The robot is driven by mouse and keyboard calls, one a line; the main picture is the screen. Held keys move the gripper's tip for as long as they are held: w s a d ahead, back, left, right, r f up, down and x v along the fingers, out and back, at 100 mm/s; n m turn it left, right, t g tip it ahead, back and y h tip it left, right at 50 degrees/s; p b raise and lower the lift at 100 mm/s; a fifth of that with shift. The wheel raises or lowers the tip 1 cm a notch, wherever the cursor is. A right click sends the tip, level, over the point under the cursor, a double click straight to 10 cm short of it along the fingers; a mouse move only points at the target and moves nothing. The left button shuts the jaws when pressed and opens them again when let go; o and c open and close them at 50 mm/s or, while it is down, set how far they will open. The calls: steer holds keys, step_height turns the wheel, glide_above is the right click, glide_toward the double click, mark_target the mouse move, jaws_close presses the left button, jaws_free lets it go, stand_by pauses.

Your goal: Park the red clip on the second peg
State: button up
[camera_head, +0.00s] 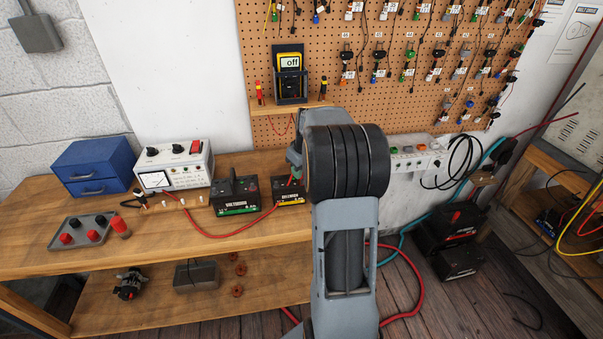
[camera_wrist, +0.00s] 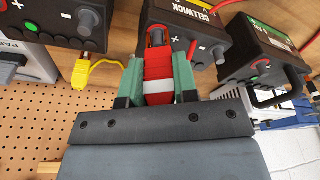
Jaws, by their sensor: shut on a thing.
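In the wrist view my gripper (camera_wrist: 157,80) has its green fingers closed on the red clip (camera_wrist: 158,70), which has a white band. The clip's far end is at a grey post on the Cellwick battery (camera_wrist: 205,35), next to a plus mark; I cannot tell whether it bites the post. A wooden peg strip (camera_head: 172,204) with short pegs stands on the bench in front of the white meter box. A black clip (camera_head: 133,199) is at its left end.
The Voltridge battery (camera_head: 235,194) with a raised handle stands between the peg strip and the Cellwick battery. A red cable (camera_head: 220,235) lies across the bench front. A grey tray (camera_head: 82,232) holds red and black caps. In the wrist view another dark battery (camera_wrist: 60,25) is at left.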

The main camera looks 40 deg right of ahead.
steer(key=p+v, duration=0.1)
steer(key=v, duration=0.1)
steer(key=p+v, duration=0.2)
steer(key=shift+w+r, duration=0.1)
steer(key=shift+w, duration=0.3)
steer(key=shift+a, duration=0.1)
stand_by(0.8)
